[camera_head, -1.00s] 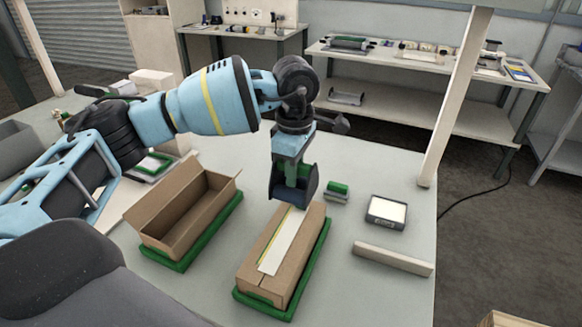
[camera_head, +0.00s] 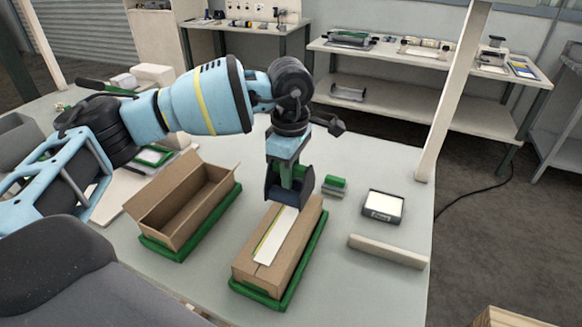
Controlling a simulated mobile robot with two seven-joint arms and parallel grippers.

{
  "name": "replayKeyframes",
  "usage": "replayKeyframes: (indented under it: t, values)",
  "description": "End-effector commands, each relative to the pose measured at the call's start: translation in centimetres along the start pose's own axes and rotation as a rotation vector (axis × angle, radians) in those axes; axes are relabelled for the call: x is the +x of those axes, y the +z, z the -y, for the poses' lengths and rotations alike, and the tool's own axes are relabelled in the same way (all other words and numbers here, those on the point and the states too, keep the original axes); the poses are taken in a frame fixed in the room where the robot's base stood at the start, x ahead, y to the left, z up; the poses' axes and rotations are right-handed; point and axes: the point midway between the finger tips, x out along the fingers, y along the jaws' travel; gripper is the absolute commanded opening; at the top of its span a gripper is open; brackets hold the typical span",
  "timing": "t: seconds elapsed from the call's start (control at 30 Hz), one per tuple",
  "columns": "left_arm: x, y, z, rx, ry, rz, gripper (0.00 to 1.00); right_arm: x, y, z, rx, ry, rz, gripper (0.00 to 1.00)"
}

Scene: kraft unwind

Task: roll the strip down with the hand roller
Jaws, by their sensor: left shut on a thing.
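A closed brown carton (camera_head: 300,243) lies in a green tray (camera_head: 312,262) at the table's front middle. A white strip (camera_head: 272,247) with a yellow edge runs lengthwise along its top. My left gripper (camera_head: 289,187) points down over the carton's far end and is shut on the hand roller (camera_head: 291,174). Only some green of the roller shows between the dark fingers. The far end of the strip is hidden by the gripper, and I cannot tell whether the roller touches it. My right gripper is out of view.
An open empty carton (camera_head: 190,205) stands in another green tray (camera_head: 205,228) to the left. A green-and-grey block (camera_head: 334,185), a dark box with a white top (camera_head: 383,206) and a pale bar (camera_head: 388,251) lie to the right. A pale post (camera_head: 450,100) rises at the table's right edge.

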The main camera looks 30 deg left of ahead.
Motion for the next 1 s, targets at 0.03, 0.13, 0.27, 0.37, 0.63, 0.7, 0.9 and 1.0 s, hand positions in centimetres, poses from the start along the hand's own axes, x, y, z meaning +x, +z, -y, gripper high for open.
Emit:
replayKeyframes:
  t: [0.03, 0.13, 0.27, 0.37, 0.63, 0.7, 0.9, 1.0]
  values:
    - [0.5, 0.0, 0.0, 0.0, -0.001, 0.001, 0.0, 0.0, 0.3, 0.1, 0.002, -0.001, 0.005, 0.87]
    - [1.1, 0.0, 0.0, 0.0, -0.001, 0.001, 0.0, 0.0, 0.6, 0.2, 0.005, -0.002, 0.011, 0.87]
    - [2.0, 0.0, 0.0, 0.0, -0.003, 0.001, 0.0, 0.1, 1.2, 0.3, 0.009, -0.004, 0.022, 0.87]
    - [2.7, 0.0, 0.0, 0.001, -0.003, 0.001, 0.0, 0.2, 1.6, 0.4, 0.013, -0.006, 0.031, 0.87]
    - [4.4, 0.0, 0.0, 0.001, -0.001, 0.001, 0.0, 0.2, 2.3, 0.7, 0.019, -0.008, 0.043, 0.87]
    - [4.8, 0.0, 0.0, 0.001, -0.002, 0.001, 0.0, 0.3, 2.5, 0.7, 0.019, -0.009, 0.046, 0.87]
    - [5.3, 0.0, 0.0, 0.0, 0.001, 0.001, 0.0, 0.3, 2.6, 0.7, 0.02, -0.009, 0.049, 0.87]
    - [5.3, 0.0, 0.0, 0.0, 0.002, 0.001, 0.0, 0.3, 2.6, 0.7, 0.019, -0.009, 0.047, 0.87]
